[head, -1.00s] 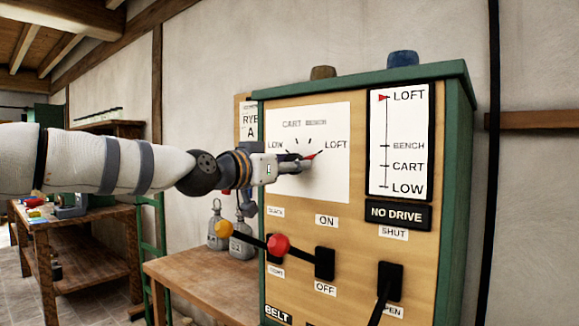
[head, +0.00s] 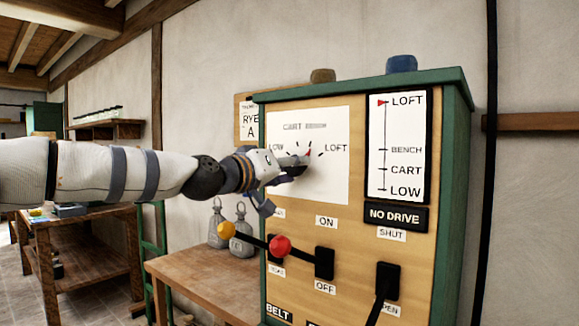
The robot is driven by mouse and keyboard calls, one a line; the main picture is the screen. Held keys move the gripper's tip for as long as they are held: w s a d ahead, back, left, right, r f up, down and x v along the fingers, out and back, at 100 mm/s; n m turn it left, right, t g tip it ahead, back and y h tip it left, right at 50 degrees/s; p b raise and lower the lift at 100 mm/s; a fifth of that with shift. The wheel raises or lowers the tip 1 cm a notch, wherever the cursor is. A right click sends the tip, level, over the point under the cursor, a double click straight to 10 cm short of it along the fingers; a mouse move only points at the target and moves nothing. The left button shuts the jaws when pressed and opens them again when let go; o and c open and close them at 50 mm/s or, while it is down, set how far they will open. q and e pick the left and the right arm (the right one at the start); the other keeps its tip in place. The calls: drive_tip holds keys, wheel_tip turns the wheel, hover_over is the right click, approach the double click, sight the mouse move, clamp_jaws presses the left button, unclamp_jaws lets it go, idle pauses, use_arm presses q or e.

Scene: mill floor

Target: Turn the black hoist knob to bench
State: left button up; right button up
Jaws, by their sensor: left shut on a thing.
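The white hoist dial plate (head: 325,185) on the panel carries LOW, CART, a partly covered word at the top right, and LOFT. My left gripper (head: 294,164) is shut on the black hoist knob at the dial's centre, and its fingers hide most of the knob. The knob's red pointer (head: 308,153) shows past the fingertips, tilted up and right, between the top marks and LOFT. The gripper is rolled over. The level scale (head: 398,150) to the right has its red marker at LOFT. My right gripper is not in view.
Below the dial, a red-knobbed lever (head: 280,247) and a yellow-knobbed lever (head: 226,230) stick out close under my wrist. A black switch (head: 388,280) sits at the lower right. Grey weights (head: 242,238) stand on a wooden table (head: 200,262) to the left.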

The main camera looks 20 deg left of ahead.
use_arm(q)
drive_tip(key=shift+f+n, duration=0.1)
drive_tip(key=shift+n, duration=0.7)
drive_tip(key=shift+d, duration=0.1)
drive_tip(key=o, duration=1.1)
drive_tip(key=shift+o, duration=0.2)
drive_tip(key=shift+s, duration=0.2)
drive_tip(key=v, duration=1.1)
drive_tip(key=shift+s, duration=0.3)
